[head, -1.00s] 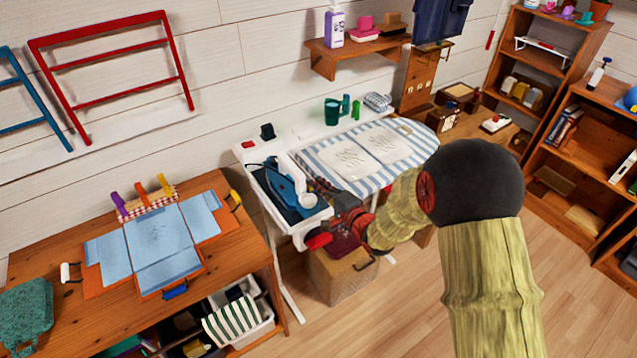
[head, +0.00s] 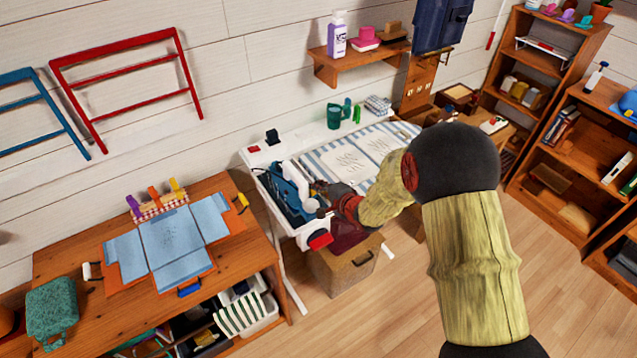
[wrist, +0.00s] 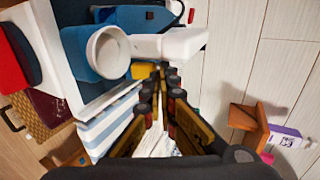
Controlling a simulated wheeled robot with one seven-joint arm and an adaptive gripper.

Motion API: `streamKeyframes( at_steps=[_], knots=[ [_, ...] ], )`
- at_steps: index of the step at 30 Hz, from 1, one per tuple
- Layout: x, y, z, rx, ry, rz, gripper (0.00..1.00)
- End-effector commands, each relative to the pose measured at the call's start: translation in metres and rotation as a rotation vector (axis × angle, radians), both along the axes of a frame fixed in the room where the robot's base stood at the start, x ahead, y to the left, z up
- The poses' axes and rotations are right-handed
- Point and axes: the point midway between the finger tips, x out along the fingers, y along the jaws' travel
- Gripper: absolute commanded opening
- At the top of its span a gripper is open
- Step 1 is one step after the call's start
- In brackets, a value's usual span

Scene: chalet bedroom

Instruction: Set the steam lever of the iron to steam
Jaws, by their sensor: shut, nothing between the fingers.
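The blue iron (head: 288,190) rests in the tray at the left end of the ironing board (head: 312,160). In the wrist view, a blue body with a round white cup-like part (wrist: 108,53) is close, and a white part (wrist: 170,44) reaches right from it. My gripper (wrist: 165,72) is shut and empty, its fingertips just below that white part. A small yellow piece (wrist: 146,70) shows beside the fingertips; whether it is the steam lever I cannot tell. Contact with the iron is unclear. In the head view my gripper (head: 320,188) is at the iron's right side, partly hidden.
A striped cloth with pale sheets covers the board to the right. A green cup (head: 334,116) stands behind it. A wall shelf (head: 350,62) holds a bottle (head: 337,34). A box (head: 340,270) sits below the board. A wooden desk (head: 75,250) stands left. Floor at front right is clear.

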Motion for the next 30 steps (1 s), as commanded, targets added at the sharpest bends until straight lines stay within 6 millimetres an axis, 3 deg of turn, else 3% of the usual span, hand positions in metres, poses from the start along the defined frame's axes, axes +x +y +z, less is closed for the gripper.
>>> streamKeyframes(
  at_steps=[22, 30],
  knots=[
    [0.004, 0.003, 0.001, 0.003, -0.002, 0.000, 0.00],
    [0.004, 0.003, 0.011, 0.002, -0.002, 0.000, 0.00]
  ],
)
